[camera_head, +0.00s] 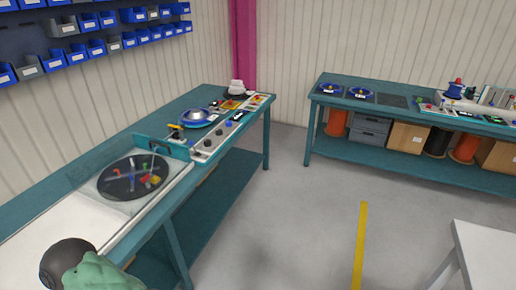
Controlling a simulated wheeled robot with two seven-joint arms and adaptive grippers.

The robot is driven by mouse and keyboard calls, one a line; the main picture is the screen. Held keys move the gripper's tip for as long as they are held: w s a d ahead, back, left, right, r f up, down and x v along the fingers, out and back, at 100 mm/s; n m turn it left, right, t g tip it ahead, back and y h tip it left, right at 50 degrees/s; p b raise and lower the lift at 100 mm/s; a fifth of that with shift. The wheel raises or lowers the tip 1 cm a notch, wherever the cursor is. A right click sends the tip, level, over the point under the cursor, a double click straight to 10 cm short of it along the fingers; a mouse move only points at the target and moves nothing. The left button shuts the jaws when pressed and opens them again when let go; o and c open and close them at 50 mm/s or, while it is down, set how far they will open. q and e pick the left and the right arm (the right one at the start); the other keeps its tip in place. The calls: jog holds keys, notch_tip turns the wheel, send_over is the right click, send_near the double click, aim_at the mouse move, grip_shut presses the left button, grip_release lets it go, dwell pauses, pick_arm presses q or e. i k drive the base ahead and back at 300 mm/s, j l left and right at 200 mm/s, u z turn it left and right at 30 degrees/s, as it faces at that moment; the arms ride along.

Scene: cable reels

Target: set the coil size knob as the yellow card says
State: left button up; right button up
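A pale control panel (222,138) runs along the front edge of the teal bench on the left. It carries several small dark and blue knobs; which one is the coil size knob I cannot tell at this distance. Yellow patches (230,104) show at the panel's far end, by a white-topped object. I cannot tell whether one of them is the yellow card, and no writing is legible. Neither gripper is in view.
A dark round turntable (133,178) with coloured parts sits behind a clear guard on the left bench (170,107). A blue reel (195,117) lies beside the panel. A second teal bench (410,165) stands right. A white table (487,252) is at lower right. The floor between is clear.

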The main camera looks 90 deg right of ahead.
aim_at(207, 143)
jog(key=z, duration=2.5)
jog(key=u, duration=0.4)
jog(key=i+l+u, duration=0.2)
jog(key=l+u, duration=0.15)
jog(key=u, duration=0.15)
jog(key=i+l+u, duration=0.15)
jog(key=l+u, duration=0.6)
jog(key=u, duration=0.2)
jog(key=i+l, duration=0.05)
